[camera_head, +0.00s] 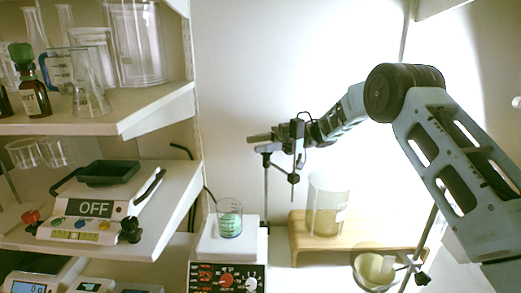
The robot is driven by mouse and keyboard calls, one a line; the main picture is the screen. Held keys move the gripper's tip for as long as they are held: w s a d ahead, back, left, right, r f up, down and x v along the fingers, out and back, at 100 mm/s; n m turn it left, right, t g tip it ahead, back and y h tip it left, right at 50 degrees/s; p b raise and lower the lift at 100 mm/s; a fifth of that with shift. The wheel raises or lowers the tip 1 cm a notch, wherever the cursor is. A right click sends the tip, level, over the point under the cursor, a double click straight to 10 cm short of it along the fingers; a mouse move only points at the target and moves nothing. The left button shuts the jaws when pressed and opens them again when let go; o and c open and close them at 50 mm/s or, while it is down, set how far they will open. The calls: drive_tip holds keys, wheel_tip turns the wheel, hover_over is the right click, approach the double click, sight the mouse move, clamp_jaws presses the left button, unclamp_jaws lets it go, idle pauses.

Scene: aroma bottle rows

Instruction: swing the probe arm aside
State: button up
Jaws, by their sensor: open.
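A thin upright stand rod (266,195) rises behind the hot plate, with a dark clamp (266,149) near its top. A slim dark probe (293,181) hangs to the right of the rod. The probe arm between them is partly hidden by my gripper. My gripper (260,138) reaches in from the right at the height of the clamp, its dark fingers pointing left. It is open. I cannot tell whether it touches the probe arm. The hot plate (209,245) has a white top with a small beaker of green contents (229,226) on it.
A wooden stand (385,257) carries a large beaker of yellowish liquid (325,215). A round flask (372,268) is clamped on a rod at the lower right. Shelves (155,108) with glassware and a balance (95,209) fill the left. The wall behind is bare.

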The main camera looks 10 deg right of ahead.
wheel_tip(320, 180, up, 8)
drive_tip(key=b, duration=0.1)
drive_tip(key=shift+r, duration=0.25)
